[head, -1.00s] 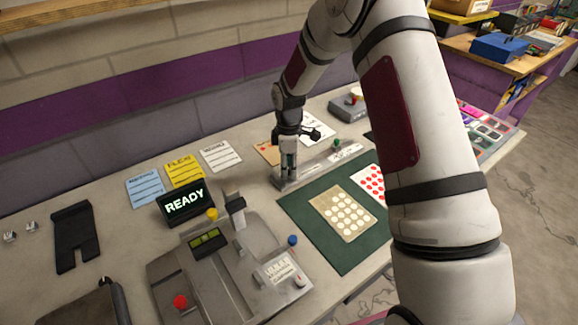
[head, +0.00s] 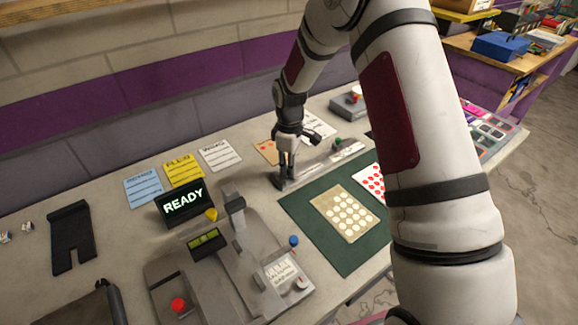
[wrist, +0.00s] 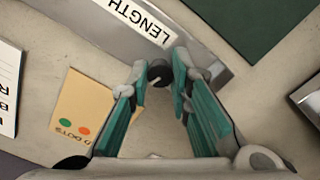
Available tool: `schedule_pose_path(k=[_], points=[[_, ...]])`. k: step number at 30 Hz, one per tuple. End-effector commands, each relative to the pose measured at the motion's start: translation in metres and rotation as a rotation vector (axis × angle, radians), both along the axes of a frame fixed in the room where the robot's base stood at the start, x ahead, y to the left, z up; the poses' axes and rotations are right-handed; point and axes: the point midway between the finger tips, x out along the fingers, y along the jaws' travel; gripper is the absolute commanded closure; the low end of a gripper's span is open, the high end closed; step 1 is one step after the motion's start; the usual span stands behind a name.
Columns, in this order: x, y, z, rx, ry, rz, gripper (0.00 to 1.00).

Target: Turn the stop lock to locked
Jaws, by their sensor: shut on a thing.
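The stop lock appears as a small round black knob (wrist: 160,73) with a pale pointer line, beside the metal track with the LENGTH label (wrist: 140,20). My gripper (wrist: 160,70) has its two teal-padded fingers on either side of the knob, and it is shut on it. In the head view my gripper (head: 282,180) points down at the near-left end of the metal track (head: 318,161); there the knob is hidden by the fingers. I cannot tell from the pointer line whether the lock is locked.
A tan card with dots (wrist: 82,112) lies by the fingers. A green mat (head: 310,225) with dotted sheets lies in front of the track. A grey machine (head: 220,270) and a READY display (head: 184,203) stand to the left. A green knob (head: 337,142) sits farther along the track.

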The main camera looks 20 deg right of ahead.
Motion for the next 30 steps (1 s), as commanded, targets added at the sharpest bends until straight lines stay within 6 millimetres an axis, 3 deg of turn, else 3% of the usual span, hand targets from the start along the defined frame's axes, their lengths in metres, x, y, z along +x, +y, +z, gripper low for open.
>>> schedule_pose_path(k=[30], points=[[0.0008, 0.0007, 0.0002, 0.0, -0.001, -0.964, 1.0]])
